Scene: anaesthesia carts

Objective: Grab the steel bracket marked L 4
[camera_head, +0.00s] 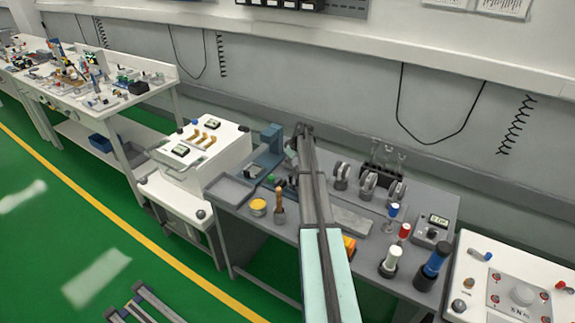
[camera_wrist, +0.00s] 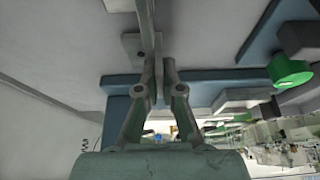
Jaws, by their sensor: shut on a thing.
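My gripper (camera_wrist: 158,64) shows in the wrist view with its two fingers closed on a thin grey steel piece, which looks like the bracket (camera_wrist: 148,22). A grey flange with a dark hole (camera_wrist: 131,46) lies just left of the thin part, apparently belonging to the same piece. The marking L 4 cannot be read. In the head view my gripper (camera_head: 300,145) is over the back of the grey bench, right of a blue vise-like fixture (camera_head: 268,146). My arm hides most of the held piece there.
The grey bench (camera_head: 228,220) bears a shallow tray (camera_head: 231,177), a yellow-topped tin (camera_head: 258,207) and a wooden-handled tool (camera_head: 279,207). Several grey clamps stand right of my arm.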

